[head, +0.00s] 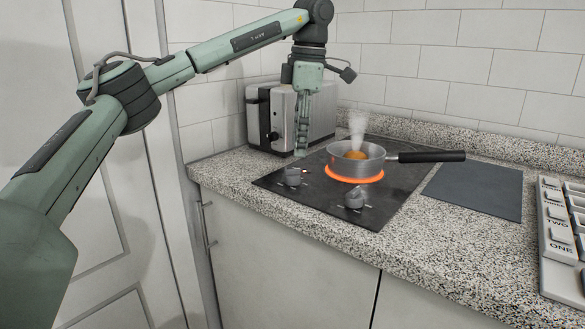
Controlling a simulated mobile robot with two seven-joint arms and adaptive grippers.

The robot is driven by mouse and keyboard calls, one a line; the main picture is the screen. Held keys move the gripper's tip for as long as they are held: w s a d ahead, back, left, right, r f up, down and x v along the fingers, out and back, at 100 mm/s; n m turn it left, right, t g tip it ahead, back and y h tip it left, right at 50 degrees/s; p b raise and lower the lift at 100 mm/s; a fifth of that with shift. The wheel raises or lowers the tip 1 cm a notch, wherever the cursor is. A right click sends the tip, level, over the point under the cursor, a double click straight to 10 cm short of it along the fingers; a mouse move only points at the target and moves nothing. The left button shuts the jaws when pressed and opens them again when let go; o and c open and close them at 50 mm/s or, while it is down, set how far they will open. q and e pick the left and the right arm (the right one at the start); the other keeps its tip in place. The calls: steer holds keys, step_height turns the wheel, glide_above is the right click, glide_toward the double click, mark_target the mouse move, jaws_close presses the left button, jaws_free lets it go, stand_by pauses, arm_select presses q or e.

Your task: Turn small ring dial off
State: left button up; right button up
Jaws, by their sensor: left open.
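Two grey dials stand on the front part of the black cooktop (385,150) in the head view: a left dial (292,177) and a right dial (354,198). I cannot tell from their markings which one is for the small ring. A small orange light shows beside the left dial. One ring (354,176) glows orange under a steel pan (340,166) that holds something orange-brown and gives off steam. My left gripper (301,153) points down, open and empty, above the back left of the cooktop, behind the left dial and apart from it. My right gripper is out of view.
A steel toaster (268,118) stands behind my left gripper, against the wall. The pan's black handle (430,157) sticks out to the right. A dark flat board (476,190) and a white box with labelled compartments (548,244) lie farther right on the speckled counter (440,250).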

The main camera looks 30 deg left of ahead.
mark_target(293, 176)
arm_select(q)
steer(key=shift+a+r+m+h, duration=0.25)
steer(key=shift+a+m+h, duration=0.25)
steer(key=shift+a+m, duration=0.4)
steer(key=shift+f+m, duration=0.15)
steer(key=shift+m, duration=0.15)
step_height(293, 176, down, 7)
steer(key=shift+r, duration=0.15)
steer(key=shift+f, duration=0.35)
steer(key=c, duration=1.1)
steer(key=shift+c, duration=0.2)
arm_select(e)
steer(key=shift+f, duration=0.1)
